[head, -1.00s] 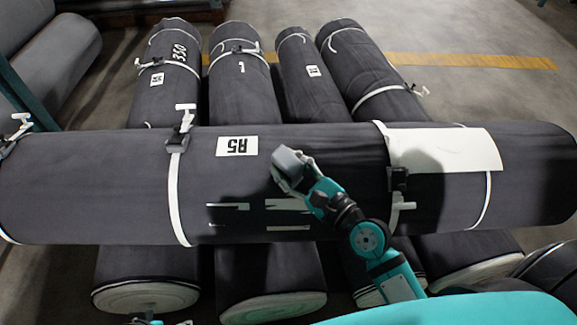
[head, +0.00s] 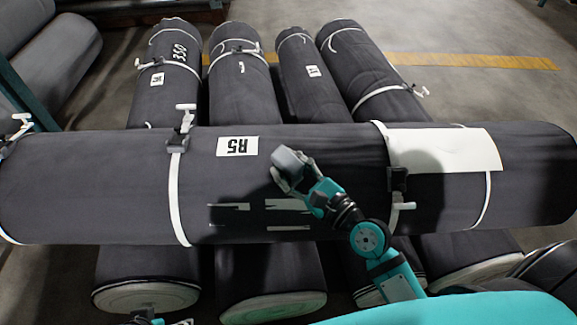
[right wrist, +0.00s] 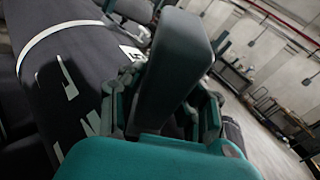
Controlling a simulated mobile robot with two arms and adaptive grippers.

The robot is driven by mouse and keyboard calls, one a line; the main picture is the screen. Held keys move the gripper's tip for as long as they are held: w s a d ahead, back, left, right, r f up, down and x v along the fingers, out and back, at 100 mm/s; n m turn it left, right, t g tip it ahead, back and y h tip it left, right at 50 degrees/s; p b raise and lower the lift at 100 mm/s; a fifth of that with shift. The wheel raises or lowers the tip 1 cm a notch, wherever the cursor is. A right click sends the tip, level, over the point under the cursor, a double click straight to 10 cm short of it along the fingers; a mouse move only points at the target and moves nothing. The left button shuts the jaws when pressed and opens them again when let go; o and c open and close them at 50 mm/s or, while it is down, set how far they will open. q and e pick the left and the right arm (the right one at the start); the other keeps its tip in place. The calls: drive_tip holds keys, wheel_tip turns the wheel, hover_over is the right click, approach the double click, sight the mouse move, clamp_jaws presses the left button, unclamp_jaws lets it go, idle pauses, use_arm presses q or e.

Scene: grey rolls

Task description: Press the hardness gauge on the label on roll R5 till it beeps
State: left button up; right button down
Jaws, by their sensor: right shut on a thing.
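Roll R5 (head: 110,195) is a long dark grey roll lying crosswise on top of other rolls. Its white label (head: 237,146) reads R5 upside down and faces up, left of my right gripper. My right gripper (head: 287,181) is shut on the grey, block-shaped hardness gauge (head: 288,160). The gauge is to the right of the label and apart from it in the head view. In the right wrist view the gauge (right wrist: 172,70) fills the middle, with the label (right wrist: 133,54) partly hidden behind it. A small part of my left gripper (head: 148,318) shows at the bottom edge; its jaws are unclear.
White straps with buckles (head: 180,140) circle roll R5. A blank white sheet (head: 445,150) lies on its right part. Several rolls (head: 240,95) lie beneath, pointing away. The floor (head: 480,90) at the back right is clear, with a yellow line.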

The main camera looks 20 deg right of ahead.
sight(279, 151)
use_arm(q)
drive_tip(key=shift+s+f, duration=0.15)
drive_tip(key=shift+f, duration=0.5)
use_arm(e)
drive_tip(key=shift+f, duration=0.3)
idle(0.5)
use_arm(q)
drive_tip(key=shift+r, duration=0.1)
